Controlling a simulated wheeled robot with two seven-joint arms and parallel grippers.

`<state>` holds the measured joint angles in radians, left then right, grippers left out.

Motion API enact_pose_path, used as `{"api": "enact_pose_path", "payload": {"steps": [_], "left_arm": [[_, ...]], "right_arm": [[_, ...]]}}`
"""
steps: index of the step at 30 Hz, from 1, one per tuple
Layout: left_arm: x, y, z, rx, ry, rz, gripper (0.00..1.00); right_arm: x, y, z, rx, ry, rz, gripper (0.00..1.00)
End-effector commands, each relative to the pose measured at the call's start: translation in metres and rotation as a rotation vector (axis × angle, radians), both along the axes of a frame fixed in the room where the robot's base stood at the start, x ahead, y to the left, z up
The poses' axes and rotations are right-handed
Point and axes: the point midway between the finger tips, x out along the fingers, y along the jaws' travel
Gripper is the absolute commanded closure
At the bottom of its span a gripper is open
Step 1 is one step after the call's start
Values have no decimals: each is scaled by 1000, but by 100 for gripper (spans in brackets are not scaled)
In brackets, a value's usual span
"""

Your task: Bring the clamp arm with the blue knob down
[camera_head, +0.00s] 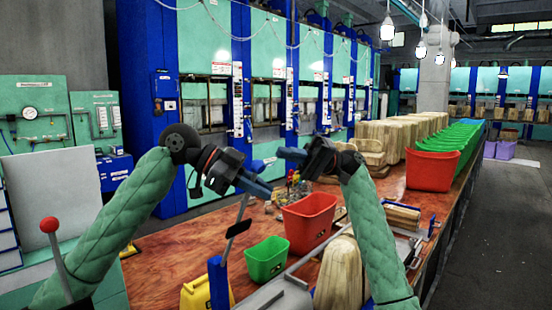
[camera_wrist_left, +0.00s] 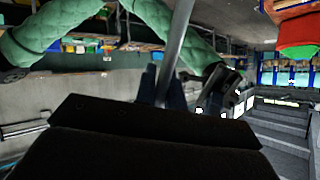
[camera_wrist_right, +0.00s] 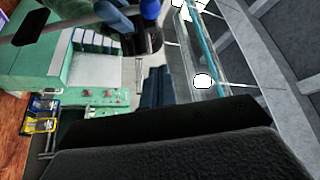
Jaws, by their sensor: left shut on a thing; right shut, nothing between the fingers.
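The clamp arm (camera_head: 245,207) is a thin metal rod with a dark block partway up. It stands raised and slightly tilted from a blue bracket (camera_head: 218,283) at the table's near edge. Its round blue knob (camera_wrist_right: 150,9) shows at the rod's end in the right wrist view. My left gripper (camera_head: 262,189) is shut on the rod just below the knob; the rod (camera_wrist_left: 178,45) passes between its fingers in the left wrist view. My right gripper (camera_head: 284,154) is shut and empty, close to the upper right of the left one.
Wooden blocks (camera_head: 341,275) lie at the front. A red-knobbed lever (camera_head: 50,226) stands at the left. Blue-and-green presses (camera_head: 213,50) line the back.

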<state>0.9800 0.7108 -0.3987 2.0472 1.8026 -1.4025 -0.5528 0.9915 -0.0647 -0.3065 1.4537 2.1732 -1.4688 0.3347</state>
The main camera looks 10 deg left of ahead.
Motion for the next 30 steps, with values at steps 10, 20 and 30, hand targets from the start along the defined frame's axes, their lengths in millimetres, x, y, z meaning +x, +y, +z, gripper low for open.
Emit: {"api": "enact_pose_path", "payload": {"steps": [10, 20, 30], "left_arm": [[0, 0, 0, 0, 1, 0, 100], [0, 0, -1, 1, 1, 1, 100], [0, 0, 0, 0, 1, 0, 100]], "right_arm": [[-31, 44, 14, 1, -1, 0, 100], [-60, 62, 13, -1, -1, -4, 100], [-73, 48, 2, 0, -1, -3, 100]]}}
